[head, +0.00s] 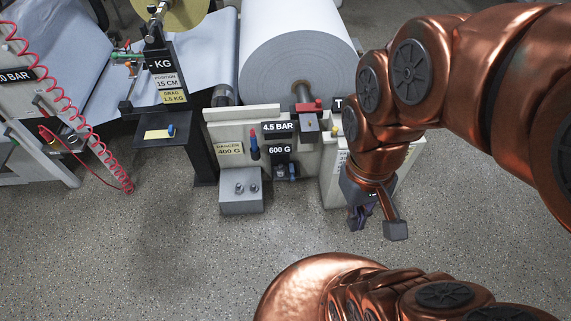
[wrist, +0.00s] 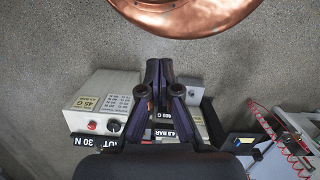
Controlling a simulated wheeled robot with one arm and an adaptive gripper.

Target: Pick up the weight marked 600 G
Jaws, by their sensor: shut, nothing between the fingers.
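A black sign reading 600 G (head: 279,149) is on the pale front panel below the paper roll, under a 4.5 BAR sign. A small dark and blue part (head: 284,173) sits just below the sign; its exact shape is too small to tell. My gripper (head: 361,216) hangs to the right of the sign in the head view, in front of the right-hand white box, apart from it. In the wrist view my gripper (wrist: 159,66) is shut and empty, its fingertips together. The 600 G sign (wrist: 165,115) shows partly behind the fingers, with the part beneath it hidden.
A white box (wrist: 98,103) with a red button is left in the wrist view. A red coiled hose (head: 92,130) hangs at left. The floor in front is clear.

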